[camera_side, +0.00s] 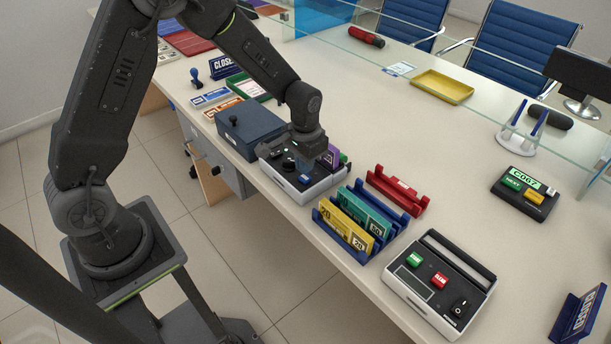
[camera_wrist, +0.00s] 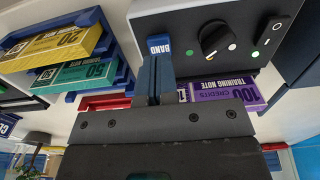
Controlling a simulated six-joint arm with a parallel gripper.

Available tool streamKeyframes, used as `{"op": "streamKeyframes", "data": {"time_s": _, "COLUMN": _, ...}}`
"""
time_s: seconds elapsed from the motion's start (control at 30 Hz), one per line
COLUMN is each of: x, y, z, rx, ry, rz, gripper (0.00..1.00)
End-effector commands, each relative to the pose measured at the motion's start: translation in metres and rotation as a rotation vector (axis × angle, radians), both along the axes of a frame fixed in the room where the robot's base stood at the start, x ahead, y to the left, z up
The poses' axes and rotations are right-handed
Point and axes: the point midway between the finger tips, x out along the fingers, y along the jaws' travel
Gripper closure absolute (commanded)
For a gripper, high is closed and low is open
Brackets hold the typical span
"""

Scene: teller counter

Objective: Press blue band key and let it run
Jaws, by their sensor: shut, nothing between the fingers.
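The blue key (camera_wrist: 159,44), labelled BAND, is on the front of a white and dark banding machine (camera_side: 295,187). My gripper (camera_wrist: 154,58) is shut and empty, with its fingertips right at the key, covering part of it. Whether they touch or press it I cannot tell. In the side view my gripper (camera_side: 305,172) points down over the machine and hides the key. The wrist view shows a dark knob (camera_wrist: 215,40), a rocker switch (camera_wrist: 269,37) and a lit green lamp (camera_wrist: 255,54). A purple training note bundle (camera_wrist: 226,91) sits at the machine.
A blue rack (camera_side: 331,232) with yellow and teal bundles stands right of the machine, a red holder (camera_side: 396,191) behind it. A counting machine (camera_side: 410,295) with green and red keys is farther right. A dark blue box (camera_side: 250,132) is close on the left.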

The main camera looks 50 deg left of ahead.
Motion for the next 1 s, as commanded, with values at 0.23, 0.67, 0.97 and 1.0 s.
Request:
{"op": "streamKeyframes", "data": {"time_s": 0.23, "x": 0.000, "y": 0.000, "z": -0.004, "rx": 0.000, "ry": 0.001, "rz": 0.000, "gripper": 1.00}}
{"op": "streamKeyframes", "data": {"time_s": 0.67, "x": 0.000, "y": 0.000, "z": -0.012, "rx": 0.000, "ry": 0.001, "rz": 0.000, "gripper": 1.00}}
{"op": "streamKeyframes", "data": {"time_s": 0.97, "x": 0.000, "y": 0.000, "z": -0.018, "rx": 0.000, "ry": 0.000, "rz": 0.000, "gripper": 1.00}}
{"op": "streamKeyframes", "data": {"time_s": 1.0, "x": 0.000, "y": 0.000, "z": -0.019, "rx": 0.000, "ry": 0.000, "rz": 0.000, "gripper": 1.00}}
